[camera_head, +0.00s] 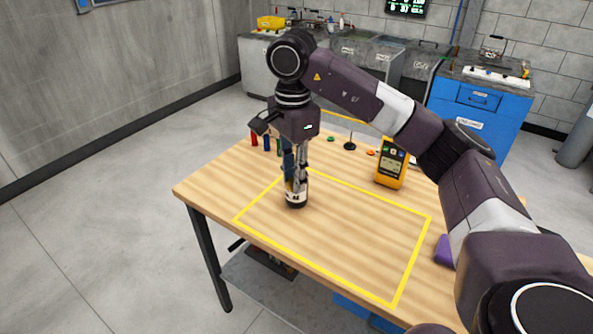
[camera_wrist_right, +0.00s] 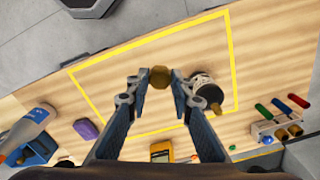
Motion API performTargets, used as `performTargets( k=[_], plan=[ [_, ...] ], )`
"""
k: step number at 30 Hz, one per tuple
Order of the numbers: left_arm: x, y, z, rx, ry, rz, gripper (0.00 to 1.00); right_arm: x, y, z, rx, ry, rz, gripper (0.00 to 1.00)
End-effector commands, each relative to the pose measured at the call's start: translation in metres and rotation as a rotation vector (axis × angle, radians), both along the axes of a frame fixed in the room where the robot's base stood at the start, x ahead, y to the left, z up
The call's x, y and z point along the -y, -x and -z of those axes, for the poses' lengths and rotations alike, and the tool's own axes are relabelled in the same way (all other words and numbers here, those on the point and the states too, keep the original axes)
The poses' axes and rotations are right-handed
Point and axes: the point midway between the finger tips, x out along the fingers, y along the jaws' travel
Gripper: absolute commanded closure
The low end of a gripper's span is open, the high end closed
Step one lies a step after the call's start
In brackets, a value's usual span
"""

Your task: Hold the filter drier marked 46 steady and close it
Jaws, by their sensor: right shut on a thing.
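The filter drier (camera_head: 296,199), a dark cylinder with a white band, stands upright on the wooden table just inside the yellow outline. Its marking is too small to read. My right gripper (camera_head: 293,177) points straight down and partly hides it in the head view. In the right wrist view, my right gripper (camera_wrist_right: 159,78) is shut on a brass-coloured cap (camera_wrist_right: 160,77) between its fingertips. The drier (camera_wrist_right: 202,84) shows beside the right finger there, with a copper-coloured stub, and the cap appears apart from it. My left gripper is in neither view.
A yellow meter (camera_head: 391,163) stands at the table's back right. Coloured-handled tools (camera_head: 265,141) stand at the back left. A purple block (camera_head: 445,250) lies at the right edge. The outlined middle (camera_head: 345,232) of the table is clear.

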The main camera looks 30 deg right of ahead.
Motion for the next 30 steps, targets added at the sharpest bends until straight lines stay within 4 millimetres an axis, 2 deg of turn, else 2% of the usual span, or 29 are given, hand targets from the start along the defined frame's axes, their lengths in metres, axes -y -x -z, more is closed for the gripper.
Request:
performTargets(
  k=[5,9,15,21,30],
  plan=[
    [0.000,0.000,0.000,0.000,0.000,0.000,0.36,-0.042,0.032,0.026,-0.005,0.019,-0.451,0.95],
    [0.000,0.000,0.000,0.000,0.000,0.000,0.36,-0.076,0.069,0.048,-0.009,0.022,-0.877,0.95],
    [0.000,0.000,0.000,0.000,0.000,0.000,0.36,-0.110,0.119,0.068,-0.012,0.008,-1.354,0.95],
    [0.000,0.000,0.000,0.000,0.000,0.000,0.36,-0.122,0.142,0.075,-0.007,-0.003,-1.561,0.95],
    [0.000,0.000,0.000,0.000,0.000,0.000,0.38,-0.123,0.144,0.076,-0.007,-0.004,-1.579,0.95]
  ],
)
